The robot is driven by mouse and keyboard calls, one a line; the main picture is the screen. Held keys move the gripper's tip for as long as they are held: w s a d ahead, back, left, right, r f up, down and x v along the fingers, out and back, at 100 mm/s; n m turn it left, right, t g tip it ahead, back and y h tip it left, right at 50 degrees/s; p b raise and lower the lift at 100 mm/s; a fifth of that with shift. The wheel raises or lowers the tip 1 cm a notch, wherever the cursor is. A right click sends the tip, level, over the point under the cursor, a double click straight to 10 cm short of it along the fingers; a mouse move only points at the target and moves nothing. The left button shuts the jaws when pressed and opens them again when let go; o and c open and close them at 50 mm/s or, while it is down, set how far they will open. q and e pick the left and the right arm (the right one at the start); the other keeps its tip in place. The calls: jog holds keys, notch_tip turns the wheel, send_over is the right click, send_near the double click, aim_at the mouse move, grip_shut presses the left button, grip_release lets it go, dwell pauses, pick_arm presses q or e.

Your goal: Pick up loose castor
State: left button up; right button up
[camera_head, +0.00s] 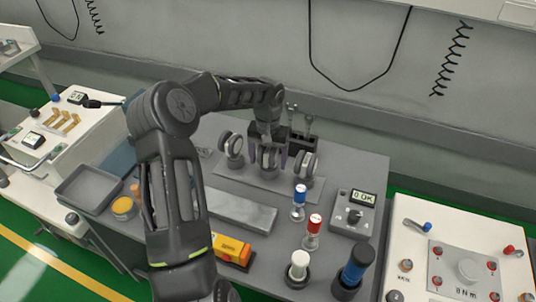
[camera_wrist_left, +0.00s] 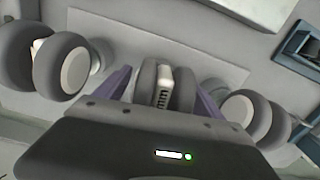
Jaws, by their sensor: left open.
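Three grey twin-wheel castors stand in a row on a grey plate (camera_head: 232,174) on the table: a left one (camera_head: 231,146), a middle one (camera_head: 268,160) and a right one (camera_head: 305,165). I cannot tell by looks which one is loose. My left gripper (camera_head: 267,155) reaches down over the middle castor. In the left wrist view, its purple fingers (camera_wrist_left: 162,95) are open, one on each side of the middle castor (camera_wrist_left: 148,84), with small gaps showing. The other two castors (camera_wrist_left: 72,72) (camera_wrist_left: 245,110) lie outside the fingers. My right gripper is not in view.
A dark holder with upright tools (camera_head: 298,138) stands just behind the castors. Blue (camera_head: 299,197) and red (camera_head: 313,228) capped pieces, a meter box (camera_head: 354,211) and a yellow tool (camera_head: 231,249) occupy the front. A grey tray (camera_head: 88,188) is at left.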

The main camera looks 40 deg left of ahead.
pick_arm(q)
jog(key=shift+c, duration=0.5)
jog(key=c, duration=1.4)
